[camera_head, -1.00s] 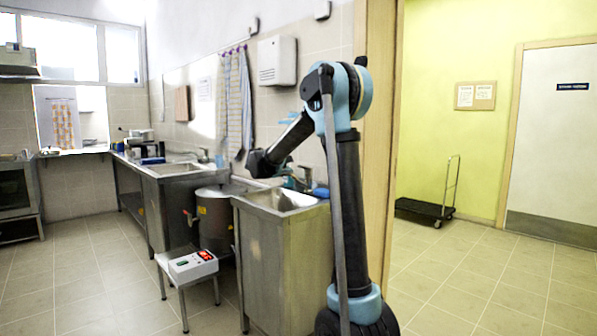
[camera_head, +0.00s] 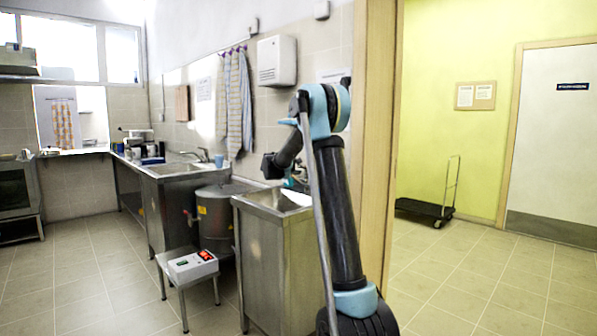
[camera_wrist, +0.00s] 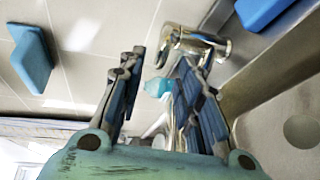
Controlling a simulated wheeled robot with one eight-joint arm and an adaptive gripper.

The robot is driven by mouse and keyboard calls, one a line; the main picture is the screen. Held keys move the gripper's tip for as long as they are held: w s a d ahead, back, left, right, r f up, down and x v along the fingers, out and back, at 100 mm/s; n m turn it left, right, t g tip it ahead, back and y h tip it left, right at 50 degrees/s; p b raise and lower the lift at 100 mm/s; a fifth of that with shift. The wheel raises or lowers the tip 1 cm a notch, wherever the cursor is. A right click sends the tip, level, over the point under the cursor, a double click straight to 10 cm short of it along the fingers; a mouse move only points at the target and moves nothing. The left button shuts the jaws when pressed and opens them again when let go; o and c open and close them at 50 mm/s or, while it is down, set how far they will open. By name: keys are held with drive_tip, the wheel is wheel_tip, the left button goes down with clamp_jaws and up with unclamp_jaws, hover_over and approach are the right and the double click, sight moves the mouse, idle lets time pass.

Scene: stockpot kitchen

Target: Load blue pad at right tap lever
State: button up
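In the wrist view, my gripper (camera_wrist: 161,65) is open, its two dark fingers apart with nothing held between them. A chrome tap (camera_wrist: 197,42) stands just past the fingertips, partly behind the right finger; I cannot make out its lever clearly. A blue pad (camera_wrist: 30,60) shows against the tiled wall at upper left, apart from the fingers. A second blue block (camera_wrist: 262,10) lies at the top right by the sink rim, cut by the frame. In the head view my gripper is mostly hidden behind my arm, over the near sink (camera_head: 272,203).
A light blue cup (camera_head: 218,160) stands by the far sink. A steel pot (camera_head: 215,212) stands between the sinks. A low stool (camera_head: 176,281) carries a white box with a red display (camera_head: 193,265). A door frame (camera_head: 377,140) rises close right of my arm.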

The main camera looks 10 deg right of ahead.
drive_tip(key=shift+x, duration=2.25)
clamp_jaws()
